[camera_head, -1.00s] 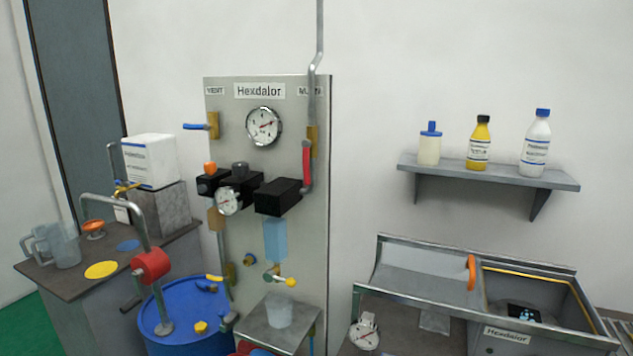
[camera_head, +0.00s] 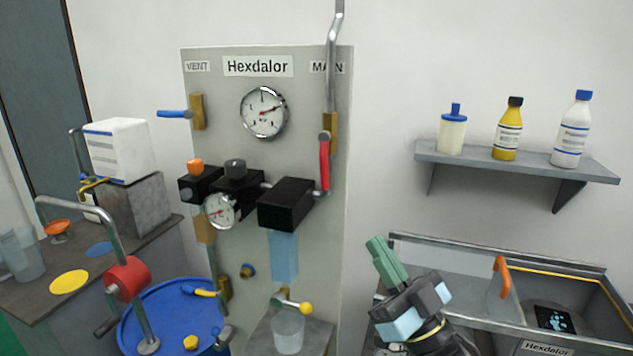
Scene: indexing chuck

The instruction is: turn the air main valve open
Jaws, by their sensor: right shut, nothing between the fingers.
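The air main valve has a brass body (camera_head: 331,130) under the MAIN sign at the panel's upper right, with a pipe running up from it. Its red lever (camera_head: 324,166) hangs down from the pivot, roughly in line with the pipe. My right gripper (camera_head: 376,243) is at the lower right, below and to the right of the lever and clear of it. Its green fingers are together, point up and left, and hold nothing. My left gripper is out of view.
A bottle shelf (camera_head: 520,164) and a sink-like station (camera_head: 500,252) stand right. Space between panel and shelf is free.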

